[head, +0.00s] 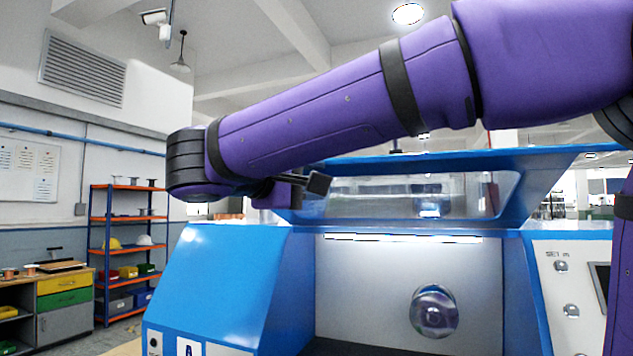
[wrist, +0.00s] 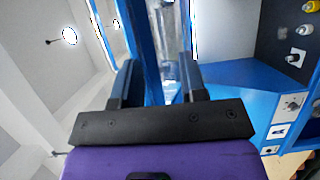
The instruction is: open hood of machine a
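Machine A (head: 225,280) is a blue machine with an "A" label on its lower front left. Its hood (head: 540,185), a blue frame around a clear window, stands raised and tilted above the body in the head view. The lit interior with a round, shiny metal part (head: 434,311) is exposed below it. My gripper (head: 318,184) is at the left end of the hood, partly hidden by my arm. In the wrist view, the fingers (wrist: 158,82) are apart, with the hood's blue edge (wrist: 145,40) showing between or just beyond them; contact cannot be told.
A control panel (head: 570,285) with knobs and a screen is at the machine's right. An orange shelf (head: 128,220) with bins and helmets and a workbench (head: 62,295) stand back left. My purple arm spans the space above the machine.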

